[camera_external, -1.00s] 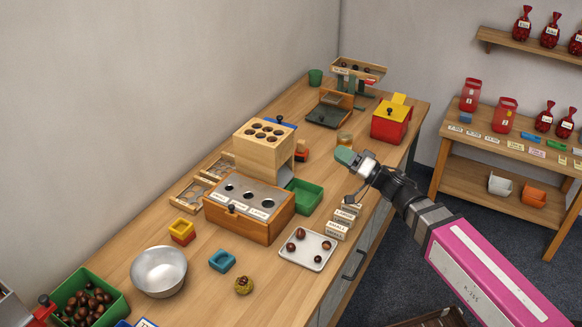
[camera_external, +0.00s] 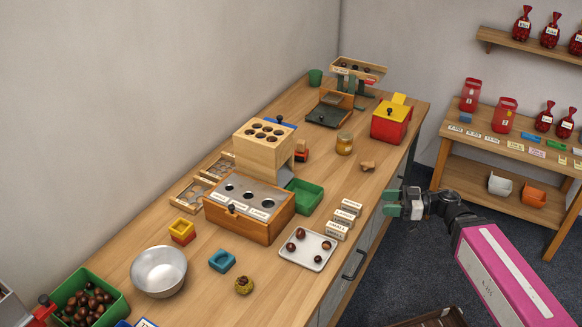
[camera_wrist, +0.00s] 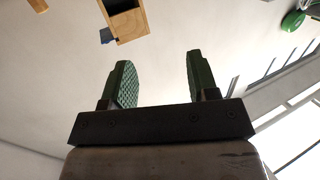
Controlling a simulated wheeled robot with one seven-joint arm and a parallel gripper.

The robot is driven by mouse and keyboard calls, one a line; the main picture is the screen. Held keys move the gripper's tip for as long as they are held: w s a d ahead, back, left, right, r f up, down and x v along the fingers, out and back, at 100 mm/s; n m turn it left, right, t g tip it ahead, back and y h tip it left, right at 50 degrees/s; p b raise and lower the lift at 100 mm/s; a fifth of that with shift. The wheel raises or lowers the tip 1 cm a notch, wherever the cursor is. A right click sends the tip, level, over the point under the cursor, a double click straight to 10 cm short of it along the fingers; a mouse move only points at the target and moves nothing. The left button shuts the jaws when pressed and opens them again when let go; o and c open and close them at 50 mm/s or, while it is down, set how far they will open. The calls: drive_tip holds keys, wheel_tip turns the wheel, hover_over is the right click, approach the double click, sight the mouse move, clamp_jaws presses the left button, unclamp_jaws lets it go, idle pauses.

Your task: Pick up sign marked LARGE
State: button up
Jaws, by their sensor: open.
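Several small white signs stand in a row near the bench's right edge, just beyond the metal tray. The far sign (camera_external: 351,206), the middle sign (camera_external: 344,216) and the near sign (camera_external: 336,231) bear dark lettering too small to tell which is LARGE. My gripper (camera_external: 390,203) is off the bench's right edge, to the right of the signs and apart from them. Its green fingers are open and empty, pointing left toward the bench. In the wrist view the gripper (camera_wrist: 160,65) shows a clear gap between its fingers, and no sign is recognisable there.
The tray (camera_external: 290,258) with chestnuts lies in front of the signs. A green bin (camera_external: 316,190) and a wooden box (camera_external: 270,225) stand to their left. A small wooden piece (camera_external: 368,165) lies beyond the signs, near a jar (camera_external: 344,143).

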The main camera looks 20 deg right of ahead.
approach(350, 216)
drive_tip(key=shift+f+x, duration=0.2)
drive_tip(key=shift+x, duration=4.8)
drive_tip(key=c, duration=0.9)
